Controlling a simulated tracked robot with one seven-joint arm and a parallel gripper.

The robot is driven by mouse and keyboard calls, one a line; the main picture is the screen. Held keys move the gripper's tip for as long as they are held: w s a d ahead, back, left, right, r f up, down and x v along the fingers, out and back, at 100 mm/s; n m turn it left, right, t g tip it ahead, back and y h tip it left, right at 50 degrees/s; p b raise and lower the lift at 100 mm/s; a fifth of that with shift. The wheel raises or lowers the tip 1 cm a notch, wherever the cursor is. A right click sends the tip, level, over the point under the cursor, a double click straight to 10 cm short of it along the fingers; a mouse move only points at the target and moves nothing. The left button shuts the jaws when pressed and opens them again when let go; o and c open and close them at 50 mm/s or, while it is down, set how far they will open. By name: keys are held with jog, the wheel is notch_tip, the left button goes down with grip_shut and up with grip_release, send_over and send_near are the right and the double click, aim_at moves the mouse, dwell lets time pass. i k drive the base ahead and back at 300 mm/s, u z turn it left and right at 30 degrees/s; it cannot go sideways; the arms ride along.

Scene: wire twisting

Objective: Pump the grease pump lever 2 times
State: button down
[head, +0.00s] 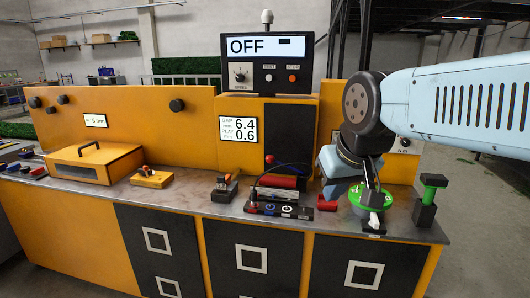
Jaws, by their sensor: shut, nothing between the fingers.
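My gripper (374,203) points down, shut and empty, over or in front of this round green part. I cannot tell whether it touches it. It is left of the T-shaped handle and apart from it. A small white piece shows low by the fingers.
The grey bench top (205,207) is open at its front left. A display (267,46) reads OFF; a smaller panel (238,130) reads 6.4 and 0.6. A yellow back panel stands behind.

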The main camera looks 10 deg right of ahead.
aim_at(269, 159)
jog(key=u, duration=0.35)
jog(key=i, duration=1)
jog(key=z, duration=0.05)
